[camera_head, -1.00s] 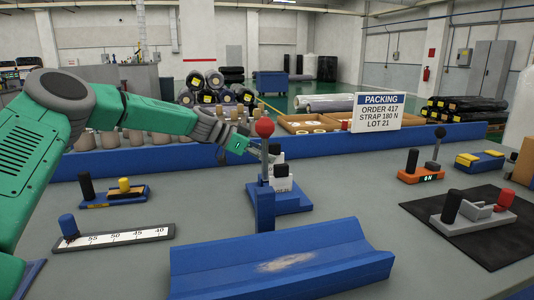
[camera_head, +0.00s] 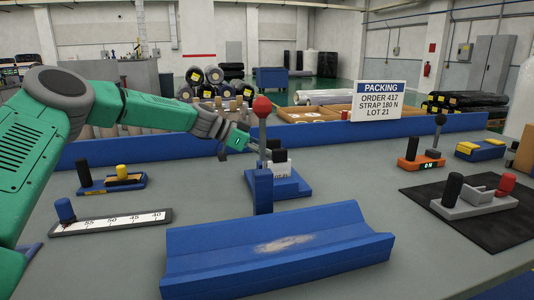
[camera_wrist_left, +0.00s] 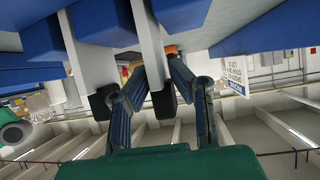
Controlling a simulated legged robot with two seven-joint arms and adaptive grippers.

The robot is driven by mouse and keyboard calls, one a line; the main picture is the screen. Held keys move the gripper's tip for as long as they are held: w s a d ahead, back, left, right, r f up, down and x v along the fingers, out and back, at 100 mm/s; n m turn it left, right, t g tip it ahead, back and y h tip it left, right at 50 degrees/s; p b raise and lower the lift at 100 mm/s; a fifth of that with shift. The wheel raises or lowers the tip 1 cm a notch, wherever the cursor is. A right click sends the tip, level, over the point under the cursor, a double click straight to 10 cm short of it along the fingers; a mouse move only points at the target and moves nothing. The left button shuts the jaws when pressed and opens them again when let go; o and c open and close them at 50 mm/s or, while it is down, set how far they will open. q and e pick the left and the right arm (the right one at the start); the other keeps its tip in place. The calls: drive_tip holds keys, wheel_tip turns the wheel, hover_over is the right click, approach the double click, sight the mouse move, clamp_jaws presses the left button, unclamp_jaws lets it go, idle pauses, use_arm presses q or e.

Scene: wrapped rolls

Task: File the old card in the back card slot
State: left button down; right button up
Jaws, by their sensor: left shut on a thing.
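My left gripper (camera_head: 267,151) reaches in from the left and is shut on the black tab of the old card (camera_head: 273,144), at the back of the blue card stand (camera_head: 290,188). In the left wrist view the fingers close around the black tab (camera_wrist_left: 163,102) of this white card (camera_wrist_left: 149,45), which looks upright. A second white card (camera_head: 282,168) with a black tab stands in front of it on the stand. Whether the held card's lower edge is in the back slot is hidden. My right gripper is not in view.
A red-knobbed lever (camera_head: 262,106) rises just before the stand. A blue trough (camera_head: 280,255) lies in front. A ruler block (camera_head: 110,222) is at left and a grey fixture (camera_head: 475,200) on a black mat at right. A low blue wall (camera_head: 330,130) runs behind.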

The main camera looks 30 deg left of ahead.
use_arm(q)
drive_tip(key=shift+a+f+b, duration=0.15)
drive_tip(key=shift+f+b, duration=0.15)
drive_tip(key=shift+f, duration=0.05)
drive_tip(key=c, duration=1.3)
unclamp_jaws()
drive_tip(key=shift+c, duration=0.2)
drive_tip(key=v, duration=1.2)
